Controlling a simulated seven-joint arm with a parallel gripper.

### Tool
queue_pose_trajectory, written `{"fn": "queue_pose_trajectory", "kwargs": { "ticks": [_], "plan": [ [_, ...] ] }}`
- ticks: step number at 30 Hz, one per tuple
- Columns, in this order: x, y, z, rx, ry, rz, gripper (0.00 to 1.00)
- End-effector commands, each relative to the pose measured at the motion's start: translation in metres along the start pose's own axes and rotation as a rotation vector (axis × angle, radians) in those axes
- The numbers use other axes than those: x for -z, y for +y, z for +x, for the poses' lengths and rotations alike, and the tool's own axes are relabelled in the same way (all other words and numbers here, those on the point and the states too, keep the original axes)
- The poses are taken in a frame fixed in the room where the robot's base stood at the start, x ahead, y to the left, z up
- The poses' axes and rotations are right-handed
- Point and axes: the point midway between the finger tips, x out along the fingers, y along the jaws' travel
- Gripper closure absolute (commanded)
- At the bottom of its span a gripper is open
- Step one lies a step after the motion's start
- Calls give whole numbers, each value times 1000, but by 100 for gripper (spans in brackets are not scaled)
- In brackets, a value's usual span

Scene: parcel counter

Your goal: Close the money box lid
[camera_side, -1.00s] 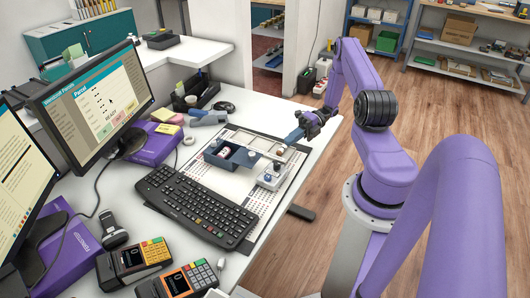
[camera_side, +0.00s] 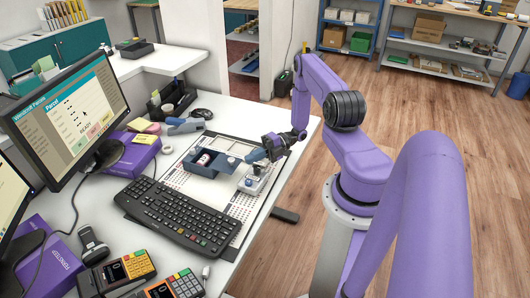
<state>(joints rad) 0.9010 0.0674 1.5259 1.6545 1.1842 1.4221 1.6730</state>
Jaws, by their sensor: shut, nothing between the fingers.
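The money box (camera_side: 203,166) is a small dark-blue open box on the white perforated board, in the middle of the counter. A small red-and-white item (camera_side: 204,159) shows inside it. A flat blue panel, which looks like its lid (camera_side: 228,162), stands open at the box's right side. My gripper (camera_side: 256,156) is to the right of the box, low over the board, with its blue fingers pointing left and down. The fingers are shut and hold nothing. They are close to the panel's right end; I cannot tell whether they touch it.
A pale device with a blue knob (camera_side: 254,182) stands on the board just below my gripper. A black keyboard (camera_side: 183,212) lies in front of the box. A monitor (camera_side: 70,115) stands at the left.

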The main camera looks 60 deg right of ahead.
Motion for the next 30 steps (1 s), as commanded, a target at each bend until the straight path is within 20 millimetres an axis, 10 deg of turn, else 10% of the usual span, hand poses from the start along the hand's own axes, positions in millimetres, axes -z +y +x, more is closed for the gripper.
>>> {"fn": "queue_pose_trajectory", "kwargs": {
  "ticks": [23,30],
  "plan": [
    [-28,1,25,1,1,-4,100],
    [-64,9,52,2,2,-7,100]
  ]
}}
